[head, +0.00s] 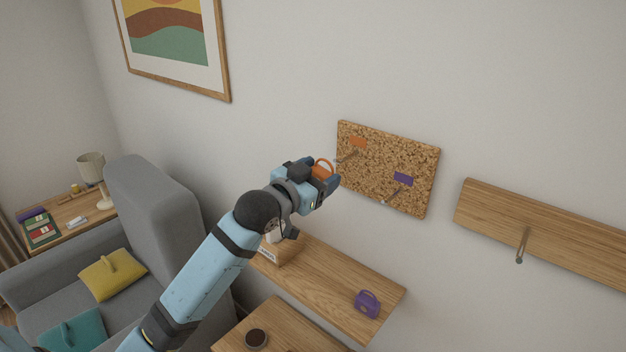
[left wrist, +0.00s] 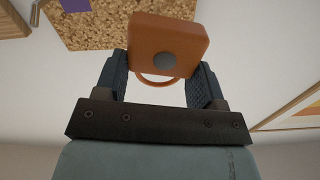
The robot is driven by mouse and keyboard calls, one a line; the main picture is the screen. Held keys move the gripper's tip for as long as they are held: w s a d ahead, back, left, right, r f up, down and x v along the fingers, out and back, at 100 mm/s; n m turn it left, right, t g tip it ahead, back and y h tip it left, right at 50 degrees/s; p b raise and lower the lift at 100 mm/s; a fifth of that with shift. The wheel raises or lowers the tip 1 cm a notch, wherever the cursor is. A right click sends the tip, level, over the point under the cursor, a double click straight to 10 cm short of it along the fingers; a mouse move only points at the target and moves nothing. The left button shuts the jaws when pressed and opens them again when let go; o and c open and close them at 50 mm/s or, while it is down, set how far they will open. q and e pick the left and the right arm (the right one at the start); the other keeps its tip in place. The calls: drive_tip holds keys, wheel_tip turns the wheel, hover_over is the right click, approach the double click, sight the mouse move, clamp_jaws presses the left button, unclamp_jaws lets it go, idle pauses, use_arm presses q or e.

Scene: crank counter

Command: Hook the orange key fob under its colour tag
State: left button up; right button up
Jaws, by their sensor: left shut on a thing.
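My left gripper (head: 325,180) is shut on the orange key fob (head: 323,171), which has a ring at its top. In the left wrist view the fob (left wrist: 165,48) sits between both fingers, its ring partly hidden behind it. The cork board (head: 378,190) hangs on the wall just right of the gripper. It bears an orange tag (head: 358,142) with a peg (head: 347,157) under it, and a purple tag (head: 403,178) with a peg (head: 392,195) under it. The fob is left of the orange tag's peg, apart from it as far as I can see. My right gripper is not in view.
A wooden shelf (head: 340,292) below holds a purple fob (head: 367,303) and a small labelled wooden box (head: 278,250). A wooden rail (head: 560,238) with one peg (head: 521,245) is on the wall at right. A grey armchair (head: 155,205) stands at left.

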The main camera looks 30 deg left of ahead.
sight(328, 171)
use_arm(q)
drive_tip(key=shift+w+d+f+b, duration=0.2)
drive_tip(key=shift+w+b, duration=0.25)
drive_tip(key=shift+w, duration=0.7)
drive_tip(key=shift+w+d+f+b, duration=0.15)
drive_tip(key=shift+w+b, duration=0.25)
drive_tip(key=shift+w, duration=0.75)
drive_tip(key=shift+w+d+f+p, duration=0.1)
drive_tip(key=shift+w+f+p, duration=0.25)
drive_tip(key=shift+w, duration=0.45)
drive_tip(key=o, duration=1)
